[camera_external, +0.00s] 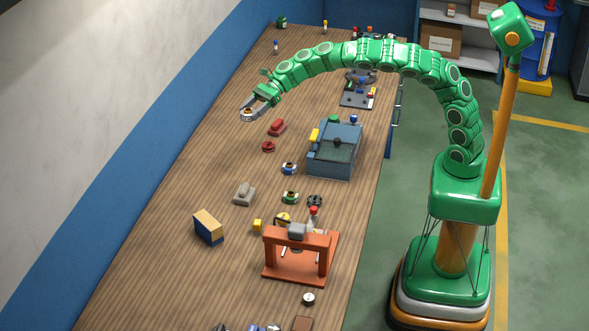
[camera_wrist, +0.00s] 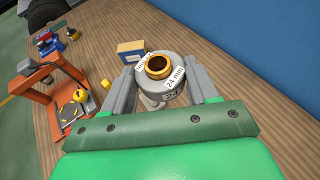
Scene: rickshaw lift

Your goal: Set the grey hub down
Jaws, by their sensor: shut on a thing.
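The grey hub (camera_wrist: 176,92) is a short grey cylinder with a brass-coloured ring in its top and a white label reading "24 mm". It sits between the two grey fingers of my gripper (camera_wrist: 161,72), which are shut on its sides. In the external view the hub (camera_external: 246,117) is at the tip of my gripper (camera_external: 256,104), over the left part of the wooden table (camera_external: 200,165). It looks roughly upright. Its underside is hidden, so I cannot tell whether it touches the table.
A red part (camera_external: 277,127) and a red ring (camera_external: 268,147) lie nearby. A blue-grey box (camera_external: 333,155), a blue-ringed hub (camera_external: 289,168), a grey block (camera_external: 244,194), a yellow-and-blue block (camera_external: 208,228) and an orange press (camera_external: 296,262) stand farther forward. Table left of the hub is clear.

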